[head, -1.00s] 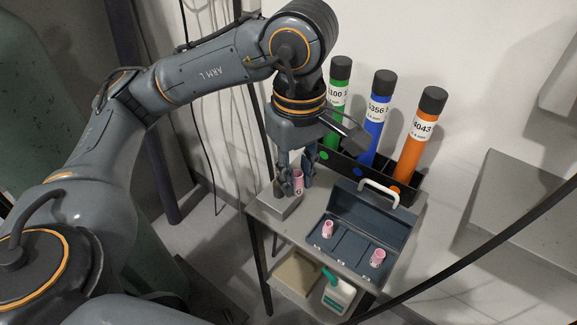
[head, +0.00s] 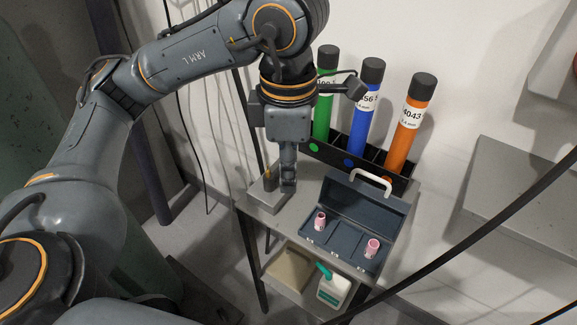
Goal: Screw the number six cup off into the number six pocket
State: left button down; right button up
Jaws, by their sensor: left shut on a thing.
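My left gripper (head: 288,183) points down beside the small grey jig block (head: 267,201) on the table. It is shut on a pink cup, which its near finger hides now. A short dark post with a copper-coloured tip (head: 268,174) stands bare on the block, left of the fingers. The open dark blue box (head: 345,239) holds one pink cup (head: 320,221) in its left pocket and another pink cup (head: 372,248) in its right pocket. The middle pocket looks empty. The numbers on the cups and pockets are too small to read. My right gripper is not in view.
A black rack (head: 345,164) with green (head: 324,98), blue (head: 364,110) and orange (head: 407,128) tubes stands behind the box. The raised lid and white handle (head: 371,181) are close to the gripper's right. A white bottle (head: 333,291) sits on the shelf below.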

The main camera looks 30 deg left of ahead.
pick_arm(q)
jog(key=shift+r, duration=0.1)
jog(key=shift+r+p, duration=2)
jog(key=shift+r, duration=0.45)
jog(key=shift+f, duration=0.1)
